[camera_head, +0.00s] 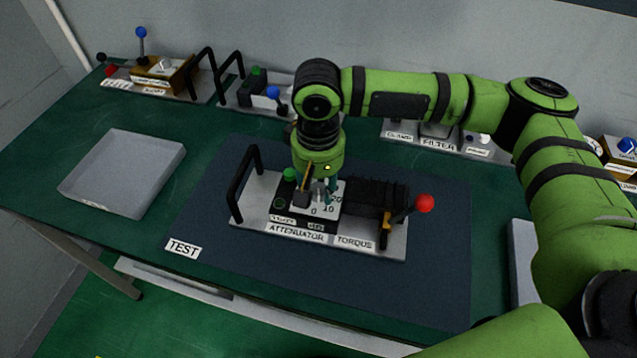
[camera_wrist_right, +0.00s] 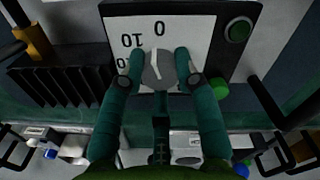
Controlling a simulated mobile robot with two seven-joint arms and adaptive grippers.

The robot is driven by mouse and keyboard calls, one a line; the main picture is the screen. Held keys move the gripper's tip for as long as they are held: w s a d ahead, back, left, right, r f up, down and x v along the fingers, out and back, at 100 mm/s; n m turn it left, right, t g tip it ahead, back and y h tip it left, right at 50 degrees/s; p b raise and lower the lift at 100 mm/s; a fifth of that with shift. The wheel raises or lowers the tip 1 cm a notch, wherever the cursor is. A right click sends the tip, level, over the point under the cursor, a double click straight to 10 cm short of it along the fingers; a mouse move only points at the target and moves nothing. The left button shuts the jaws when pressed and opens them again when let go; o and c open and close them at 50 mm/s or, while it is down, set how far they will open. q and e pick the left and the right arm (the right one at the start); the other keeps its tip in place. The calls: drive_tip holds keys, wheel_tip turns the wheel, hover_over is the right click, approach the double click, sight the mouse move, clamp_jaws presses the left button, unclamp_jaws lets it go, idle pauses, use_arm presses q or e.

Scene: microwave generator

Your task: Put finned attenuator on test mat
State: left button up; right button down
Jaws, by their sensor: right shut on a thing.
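The finned attenuator (camera_head: 375,195) is a black finned block with a white dial face on a light grey plate labelled ATTENUATOR and TORQUE. Its plate lies flat on the dark blue test mat (camera_head: 205,215), within the mat's edges. My right gripper (camera_head: 322,192) reaches down from above to the dial. In the right wrist view the finned body (camera_wrist_right: 65,75) is at the left. There my right gripper (camera_wrist_right: 157,68) has its two fingers on either side of the grey dial knob (camera_wrist_right: 158,72), shut on it. My left gripper is out of view.
The plate carries a black handle (camera_head: 239,185) and a red-knobbed lever (camera_head: 425,203). A grey tray (camera_head: 125,170) stands on the green table at left. Other modules line the back, including one labelled FILTER (camera_head: 438,145). The mat's left part is bare.

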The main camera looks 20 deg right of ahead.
sight(318, 189)
drive_tip(key=c, duration=0.9)
unclamp_jaws()
drive_tip(key=shift+f, duration=0.1)
wheel_tip(318, 189, up, 12)
drive_tip(key=b, duration=0.1)
drive_tip(key=shift+r+b, duration=0.2)
drive_tip(key=shift+b, duration=0.1)
